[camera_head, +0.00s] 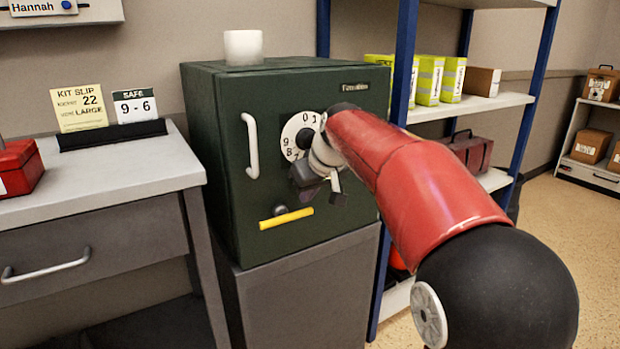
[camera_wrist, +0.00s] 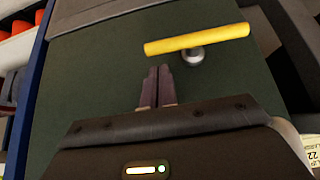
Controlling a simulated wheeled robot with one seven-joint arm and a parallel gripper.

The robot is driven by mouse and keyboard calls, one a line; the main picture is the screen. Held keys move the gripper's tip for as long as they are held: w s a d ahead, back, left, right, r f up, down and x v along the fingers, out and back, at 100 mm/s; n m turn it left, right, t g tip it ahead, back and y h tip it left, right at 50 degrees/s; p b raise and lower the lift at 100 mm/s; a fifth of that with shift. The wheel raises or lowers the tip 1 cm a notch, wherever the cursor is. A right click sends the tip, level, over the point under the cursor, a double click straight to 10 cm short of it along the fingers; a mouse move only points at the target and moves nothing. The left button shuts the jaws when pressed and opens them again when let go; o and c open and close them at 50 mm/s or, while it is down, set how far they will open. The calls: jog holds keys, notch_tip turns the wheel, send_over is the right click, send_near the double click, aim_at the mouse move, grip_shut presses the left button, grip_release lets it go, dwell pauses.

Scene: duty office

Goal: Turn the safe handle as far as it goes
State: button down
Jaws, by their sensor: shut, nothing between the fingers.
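The dark green safe (camera_head: 225,130) stands with its door facing me. Its yellow handle bar (camera_head: 287,217) is low on the door, nearly level, tilted slightly up to the right. A round knob-like hub (camera_head: 279,211) sits at the bar. The bar (camera_wrist: 197,39) and the shiny hub (camera_wrist: 193,55) also show in the wrist view, beyond my fingertips. My gripper (camera_head: 338,192) is in front of the door, above and right of the bar. Its fingers (camera_wrist: 158,73) are together, empty, and seem apart from the bar. My arm and hand hide part of the number dial (camera_head: 297,135).
A white vertical pull handle (camera_head: 251,145) is on the door's left. A white cup (camera_head: 243,47) stands on the safe. A desk (camera_head: 100,180) with cards is at left; a blue-framed shelf (camera_head: 402,60) is close at right. Space before the door's lower part looks clear.

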aim_at(314, 210)
jog(key=shift+s+f, duration=0.1)
jog(key=shift+f, duration=0.45)
jog(key=shift+d+f+g+y, duration=0.25)
jog(key=shift+f+g+y, duration=0.05)
jog(key=shift+y, duration=0.1)
jog(key=f+y, duration=0.1)
jog(key=m+g+y, duration=0.1)
jog(key=w+d+f+g+y, duration=0.1)
jog(key=shift+f+m+y, duration=0.35)
jog(key=shift+m+y, duration=0.05)
jog(key=shift+s+a+f+m+g+y+b, duration=0.15)
jog(key=shift+f+m+g+y+b, duration=0.45)
jog(key=shift+f+y+b, duration=0.5)
jog(key=shift+s+a+f+m+g+y+b, duration=0.1)
jog(key=shift+f+m+g+y+b, duration=0.55)
jog(key=shift+y, duration=0.75)
jog(key=shift+r, duration=0.1)
